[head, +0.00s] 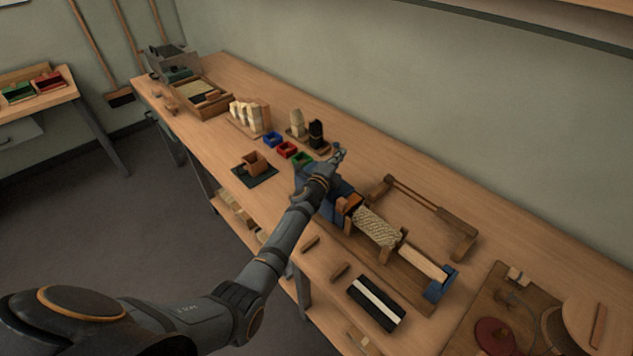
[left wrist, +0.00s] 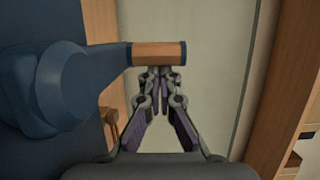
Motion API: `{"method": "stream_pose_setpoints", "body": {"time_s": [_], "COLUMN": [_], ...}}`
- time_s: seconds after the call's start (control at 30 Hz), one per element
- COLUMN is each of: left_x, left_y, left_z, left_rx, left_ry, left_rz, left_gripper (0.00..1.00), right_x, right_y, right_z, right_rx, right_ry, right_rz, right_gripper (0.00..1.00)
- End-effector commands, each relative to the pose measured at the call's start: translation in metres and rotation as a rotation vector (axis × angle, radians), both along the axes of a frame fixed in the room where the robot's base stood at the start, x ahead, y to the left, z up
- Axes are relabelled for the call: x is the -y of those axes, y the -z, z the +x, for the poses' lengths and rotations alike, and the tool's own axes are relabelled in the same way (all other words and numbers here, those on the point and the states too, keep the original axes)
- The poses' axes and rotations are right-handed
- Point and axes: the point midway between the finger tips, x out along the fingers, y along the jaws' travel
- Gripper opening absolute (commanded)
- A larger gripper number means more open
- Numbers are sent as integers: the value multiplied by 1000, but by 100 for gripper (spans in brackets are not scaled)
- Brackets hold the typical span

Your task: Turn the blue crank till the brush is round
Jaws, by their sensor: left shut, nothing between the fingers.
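The brush (head: 376,228) is a pale tufted roll lying along a wooden stand, with a bare wooden length to its right. The blue crank (head: 341,186) is at the stand's far left end, partly hidden behind my left gripper (head: 338,154). In the left wrist view, the crank's large blue body (left wrist: 60,90) fills the left side. Its wooden grip (left wrist: 158,53) with dark blue ends sticks out across the tips of my left gripper (left wrist: 160,77). The fingers are shut and empty, right by the grip; I cannot tell if they touch it. My right gripper is not in view.
A wooden frame (head: 432,205) stands behind the brush. A black-and-white striped block (head: 377,302) lies in front. Small blue (head: 272,139), red (head: 287,149) and green (head: 301,159) trays and a dark pad (head: 254,176) sit left. A wooden board (head: 490,300) lies right.

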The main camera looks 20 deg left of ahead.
Motion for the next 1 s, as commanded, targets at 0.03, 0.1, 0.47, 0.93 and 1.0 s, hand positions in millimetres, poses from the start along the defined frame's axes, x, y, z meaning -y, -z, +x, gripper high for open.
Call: {"method": "stream_pose_setpoints", "body": {"time_s": [0.03,0.1,0.47,0.93,1.0], "left_x": [-1,-2,-11,-14,-14], "left_y": [2,2,1,0,0], "left_z": [-6,-15,-88,-115,-115], "left_rx": [-2,-2,-1,-1,0], "left_ry": [0,0,-2,-1,-1], "left_rz": [2,3,5,1,1], "left_gripper": [0,0,0,0,0], "right_x": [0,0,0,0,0], "right_y": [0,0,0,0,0], "right_z": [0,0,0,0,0], "right_rx": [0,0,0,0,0], "right_ry": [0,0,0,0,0], "right_rz": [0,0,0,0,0], "right_gripper": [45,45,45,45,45]}}
